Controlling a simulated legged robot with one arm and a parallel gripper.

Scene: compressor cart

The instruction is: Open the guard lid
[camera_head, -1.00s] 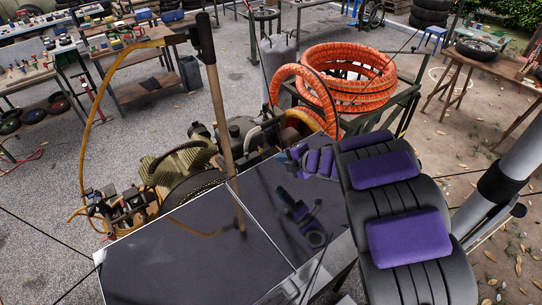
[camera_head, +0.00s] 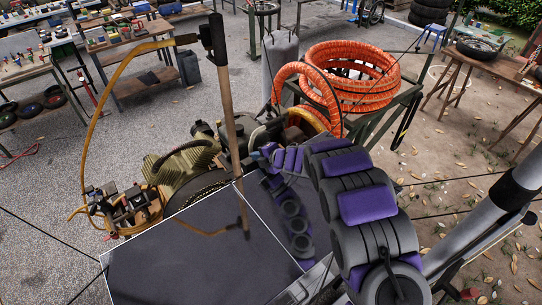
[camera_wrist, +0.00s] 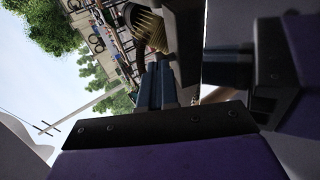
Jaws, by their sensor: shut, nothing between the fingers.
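A dark, glossy flat panel (camera_head: 190,265) with pale edges lies in front of the compressor in the head view. It looks like the guard lid, lying flat, though I cannot be sure. It mirrors my arm and a wooden handle. My gripper (camera_head: 266,150) is at the end of my purple and grey arm, just beyond the panel's far right edge, beside the compressor machinery. In the wrist view my dark gripper fingers (camera_wrist: 180,82) show close up. The gripper is shut and empty. I cannot tell whether it touches anything.
The finned compressor (camera_head: 185,160) stands behind the panel. A wooden-handled tool (camera_head: 228,100) rises upright at the panel's far edge, with a yellow hose (camera_head: 105,90) nearby. Coiled orange hose (camera_head: 350,75) sits on a green cart at the back right. Worktables stand farther off; open ground lies left.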

